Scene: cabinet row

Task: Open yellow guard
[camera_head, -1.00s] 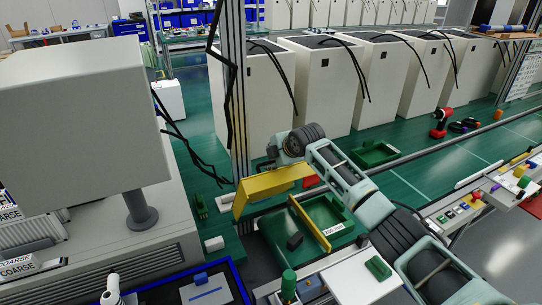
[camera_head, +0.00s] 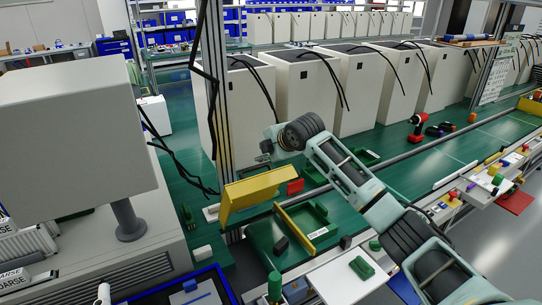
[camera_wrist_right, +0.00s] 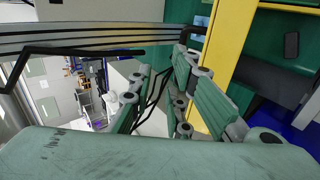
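The yellow guard (camera_head: 252,193) is a tilted yellow panel at the left end of a green tray (camera_head: 322,241) in the head view. It stands raised at an angle, its broad face showing. My right gripper (camera_head: 265,152) is above and behind the guard, its fingers small and partly hidden by my wrist. In the right wrist view, my right gripper (camera_wrist_right: 160,78) shows two green-padded fingers spread apart with nothing between them. A yellow strip (camera_wrist_right: 226,48) runs beside the right finger there; I cannot tell whether it is the guard. My left gripper does not show.
A metal post (camera_head: 213,90) with black cables rises behind the guard. A large grey-white box (camera_head: 75,140) on a stand fills the left. White cabinets (camera_head: 305,85) line the back.

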